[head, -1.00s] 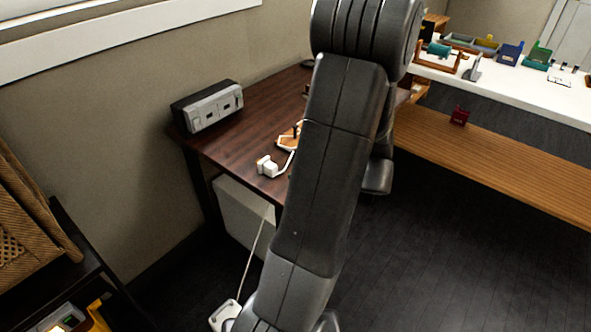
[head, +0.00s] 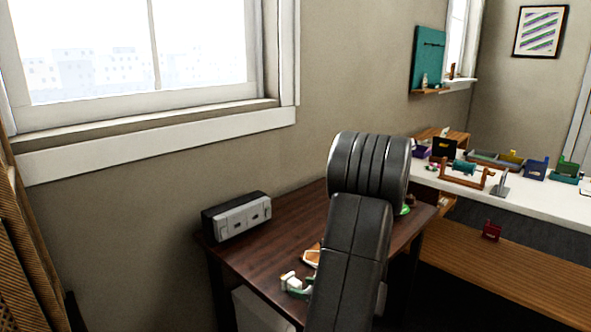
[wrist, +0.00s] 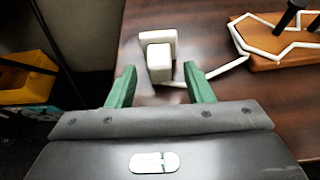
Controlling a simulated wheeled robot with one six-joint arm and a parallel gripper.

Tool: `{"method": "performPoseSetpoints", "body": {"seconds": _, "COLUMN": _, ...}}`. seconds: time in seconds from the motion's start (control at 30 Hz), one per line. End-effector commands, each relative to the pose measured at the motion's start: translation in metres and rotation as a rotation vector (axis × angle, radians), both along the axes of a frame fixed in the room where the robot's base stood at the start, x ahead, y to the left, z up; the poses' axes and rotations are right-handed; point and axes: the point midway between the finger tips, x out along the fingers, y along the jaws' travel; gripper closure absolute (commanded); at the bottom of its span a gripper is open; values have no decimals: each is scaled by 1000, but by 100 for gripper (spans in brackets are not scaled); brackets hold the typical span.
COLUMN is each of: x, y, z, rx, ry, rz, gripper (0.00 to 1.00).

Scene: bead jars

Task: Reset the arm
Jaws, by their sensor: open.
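My gripper (wrist: 160,82) is open in the wrist view, with one green finger on each side. A white block (wrist: 159,60), like a plug, lies ahead of and partly between the fingertips, with a gap visible on both sides. A white cord runs from it to the right. In the head view the white block (head: 288,281) and green fingers (head: 300,292) show close together at the front edge of the dark table (head: 262,262). My arm hides part of the table there.
A wooden board (wrist: 270,55) with black pegs and the cord lies right of the block. A grey box (head: 240,215) stands at the table's back left. A white bench (head: 540,200) with several small items is at the right. A yellow bin (wrist: 30,82) is below, left.

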Motion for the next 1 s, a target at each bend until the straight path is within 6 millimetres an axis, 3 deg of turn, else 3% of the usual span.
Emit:
{"method": "performPoseSetpoints", "body": {"seconds": 0.13, "x": 17, "y": 18, "z": -18, "rx": 0, "ry": 2, "rz": 3, "gripper": 53}}
{"method": "performPoseSetpoints", "body": {"seconds": 0.3, "x": 16, "y": 16, "z": 6, "rx": -1, "ry": -3, "rz": -1, "gripper": 53}}
{"method": "performPoseSetpoints", "body": {"seconds": 0.47, "x": 16, "y": 16, "z": 14, "rx": -1, "ry": 1, "rz": 0, "gripper": 53}}
{"method": "performPoseSetpoints", "body": {"seconds": 0.83, "x": 16, "y": 16, "z": 15, "rx": -1, "ry": 1, "rz": 0, "gripper": 53}}
{"method": "performPoseSetpoints", "body": {"seconds": 1.0, "x": 16, "y": 16, "z": 5, "rx": 2, "ry": 3, "rz": 0, "gripper": 53}}
